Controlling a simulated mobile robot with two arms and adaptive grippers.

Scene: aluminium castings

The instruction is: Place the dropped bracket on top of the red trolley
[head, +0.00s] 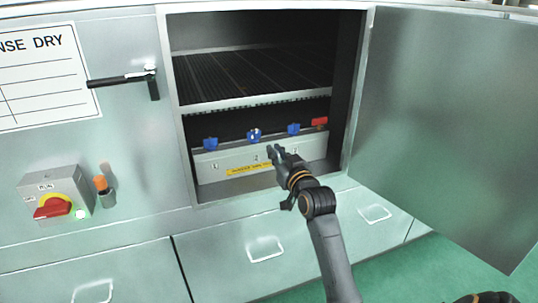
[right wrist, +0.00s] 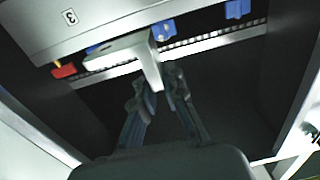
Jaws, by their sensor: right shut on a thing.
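My right gripper (head: 273,152) reaches into the open cabinet, in front of the pale valve panel. In the right wrist view its two dark fingers (right wrist: 157,82) are closed on one leg of a pale, L-shaped metal piece, which looks like the bracket (right wrist: 121,45). The bracket's other leg sticks out to the left, in front of the panel; I cannot tell whether it touches the panel. In the head view I cannot make the bracket out against the panel. The red trolley is in neither view. My left gripper is not in view.
The cabinet door (head: 440,130) stands open at right. A red rotary switch (head: 54,207) and a black handle (head: 125,78) are at left.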

